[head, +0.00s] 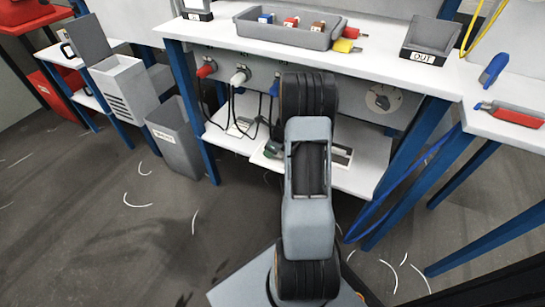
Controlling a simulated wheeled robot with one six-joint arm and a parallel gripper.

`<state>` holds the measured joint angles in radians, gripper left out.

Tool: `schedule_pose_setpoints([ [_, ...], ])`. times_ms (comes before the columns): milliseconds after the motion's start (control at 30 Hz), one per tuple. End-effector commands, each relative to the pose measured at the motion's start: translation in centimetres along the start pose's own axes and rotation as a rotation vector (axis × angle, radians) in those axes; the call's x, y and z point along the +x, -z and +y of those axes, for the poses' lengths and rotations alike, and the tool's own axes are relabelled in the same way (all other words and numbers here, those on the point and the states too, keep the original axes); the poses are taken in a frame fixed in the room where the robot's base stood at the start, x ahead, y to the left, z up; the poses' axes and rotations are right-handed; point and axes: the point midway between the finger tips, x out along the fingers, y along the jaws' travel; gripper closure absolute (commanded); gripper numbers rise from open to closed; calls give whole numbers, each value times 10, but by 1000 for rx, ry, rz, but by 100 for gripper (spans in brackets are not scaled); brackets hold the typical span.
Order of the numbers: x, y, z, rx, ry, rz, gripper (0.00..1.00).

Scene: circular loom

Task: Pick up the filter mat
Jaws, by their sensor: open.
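I cannot make out a filter mat for certain in the head view. A white cabinet (118,88) with slots in its front stands at the left, its grey lid (89,38) raised; its inside is too small to read. My arm rises from the bottom middle and covers part of the bench and its lower shelf. My gripper does not show clearly; it seems hidden behind my own arm. A small dark greenish item (272,149) lies on the lower shelf, left of my arm, and I cannot tell what it is.
The white bench (375,62) holds a grey tray (262,32) of small coloured parts and a bin marked OUT (428,40). Cables hang from plugs above the lower shelf (365,180). A grey waste bin (176,140) stands left.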

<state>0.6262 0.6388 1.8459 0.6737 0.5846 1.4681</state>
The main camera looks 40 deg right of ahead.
Motion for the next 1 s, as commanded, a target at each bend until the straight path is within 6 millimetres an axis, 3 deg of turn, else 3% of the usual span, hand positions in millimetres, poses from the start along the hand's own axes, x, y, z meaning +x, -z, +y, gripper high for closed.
schedule_pose_setpoints([
  [467,4,2,0,0,-1,1,55],
  [900,4,2,0,0,0,0,97],
  [1000,4,2,0,0,0,0,100],
])
